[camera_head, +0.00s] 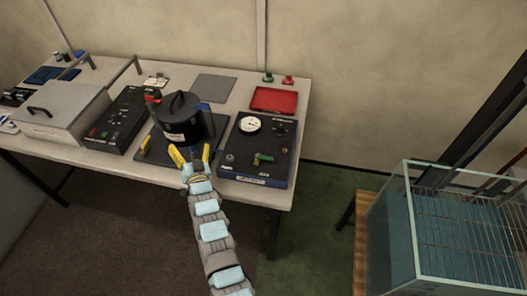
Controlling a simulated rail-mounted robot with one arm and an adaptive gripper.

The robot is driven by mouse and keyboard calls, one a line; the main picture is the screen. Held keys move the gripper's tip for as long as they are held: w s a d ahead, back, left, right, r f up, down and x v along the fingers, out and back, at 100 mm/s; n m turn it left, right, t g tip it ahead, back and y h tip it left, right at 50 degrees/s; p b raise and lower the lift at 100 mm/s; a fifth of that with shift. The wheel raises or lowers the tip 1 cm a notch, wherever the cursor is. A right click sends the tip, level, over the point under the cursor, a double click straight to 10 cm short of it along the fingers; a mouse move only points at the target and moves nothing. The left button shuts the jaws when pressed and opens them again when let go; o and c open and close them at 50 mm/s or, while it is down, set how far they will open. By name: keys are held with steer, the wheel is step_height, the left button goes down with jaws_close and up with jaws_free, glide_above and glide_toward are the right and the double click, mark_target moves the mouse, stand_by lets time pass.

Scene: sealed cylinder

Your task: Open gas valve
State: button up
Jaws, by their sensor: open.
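A dark panel box (237,176) with a white round gauge (250,124) stands near the table's right end. A green fitting (268,77) and a red fitting (288,80) stand at the table's back edge; I cannot tell which fitting is the gas valve. My gripper (192,156) has yellow fingers spread apart and empty. It is left of the panel box, in front of the black cylinder vessel (181,118), apart from the green-handled valve.
The black vessel stands on a dark base beside the panel box. A red tray (274,99) and a grey flat plate (214,87) lie behind. A black control box (117,120) and grey lidded box (62,112) are left. A glass tank (393,235) stands at right.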

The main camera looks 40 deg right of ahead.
steer(key=w+d+g, duration=0.1)
steer(key=d, duration=0.1)
steer(key=w+d+r+g+y+p, duration=0.1)
steer(key=w+d, duration=0.1)
steer(key=w+d+g+y+p, duration=0.1)
steer(key=d+g, duration=0.1)
steer(key=shift+w+d+r+m, duration=0.15)
steer(key=shift+w+r+m, duration=0.15)
steer(key=shift+w+r, duration=0.05)
step_height(320, 180, up, 12)
steer(key=r+m+g+y+p, duration=0.1)
steer(key=g+y+p, duration=0.5)
steer(key=g, duration=0.8)
glide_above(264, 157)
steer(key=p, duration=0.1)
steer(key=h, duration=0.1)
step_height(264, 157, down, 17)
steer(key=shift+r+b, duration=0.1)
steer(key=shift+b, duration=0.4)
steer(key=c, duration=1.2)
